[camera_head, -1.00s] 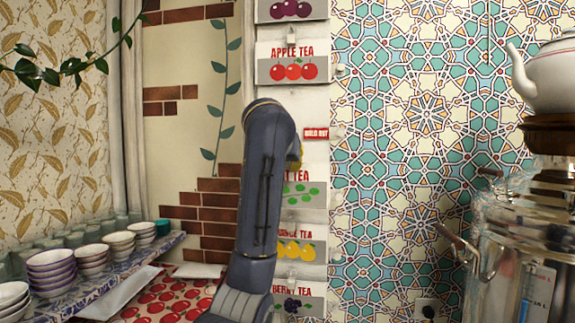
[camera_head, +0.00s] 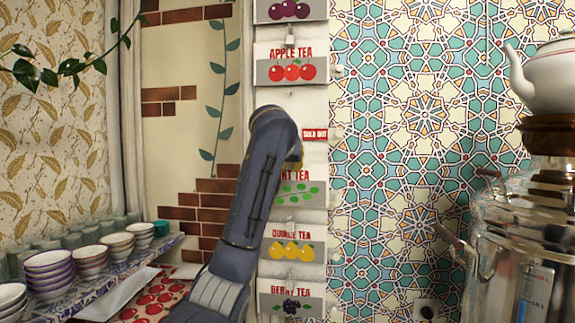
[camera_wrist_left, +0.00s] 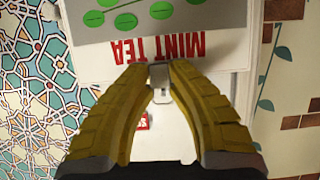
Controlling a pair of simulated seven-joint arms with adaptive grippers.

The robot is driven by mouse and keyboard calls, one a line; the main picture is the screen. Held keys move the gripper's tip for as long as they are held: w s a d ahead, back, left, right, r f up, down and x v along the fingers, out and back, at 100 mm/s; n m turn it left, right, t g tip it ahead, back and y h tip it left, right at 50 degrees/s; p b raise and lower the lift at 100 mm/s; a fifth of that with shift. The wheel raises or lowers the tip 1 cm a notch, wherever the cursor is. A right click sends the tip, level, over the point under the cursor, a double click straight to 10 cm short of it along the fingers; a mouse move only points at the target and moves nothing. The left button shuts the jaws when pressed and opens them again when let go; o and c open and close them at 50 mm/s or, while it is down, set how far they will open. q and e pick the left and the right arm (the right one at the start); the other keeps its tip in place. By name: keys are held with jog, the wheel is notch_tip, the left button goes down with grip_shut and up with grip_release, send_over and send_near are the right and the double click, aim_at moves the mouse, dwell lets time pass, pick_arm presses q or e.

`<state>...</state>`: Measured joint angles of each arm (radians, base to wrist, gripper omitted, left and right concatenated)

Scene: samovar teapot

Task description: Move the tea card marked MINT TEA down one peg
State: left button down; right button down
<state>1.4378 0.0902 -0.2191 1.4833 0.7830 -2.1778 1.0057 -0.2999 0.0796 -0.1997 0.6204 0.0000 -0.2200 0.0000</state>
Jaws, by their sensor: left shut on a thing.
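The MINT TEA card (camera_head: 298,194), white with a grey panel and green leaves, is in the column of cards, below APPLE TEA and above QUINCE TEA. My left arm covers its left part in the head view. In the left wrist view the MINT TEA card (camera_wrist_left: 178,48) appears upside down. My left gripper (camera_wrist_left: 160,76) has its yellow fingers closed on the small pale tab at the card's lettered edge. In the head view only a bit of yellow finger (camera_head: 297,158) shows beside my arm. My right gripper is not in view.
The APPLE TEA card (camera_head: 292,68) hangs above, with a small red SOLD OUT sign (camera_head: 315,134) below it. The QUINCE TEA card (camera_head: 292,246) and BERRY TEA card (camera_head: 291,303) hang below. A samovar (camera_head: 520,235) with a teapot (camera_head: 548,78) stands right; stacked bowls (camera_head: 50,271) stand left.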

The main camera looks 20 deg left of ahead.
pick_arm(q)
jog(key=shift+w+a, duration=0.2)
jog(key=shift+w, duration=0.45)
jog(key=shift+w+f, duration=0.45)
jog(key=shift+w, duration=0.1)
jog(key=shift+w+f, duration=0.1)
jog(key=shift+f, duration=0.05)
jog(key=c, duration=1.2)
grip_release()
jog(key=shift+c, duration=0.2)
jog(key=v, duration=1.2)
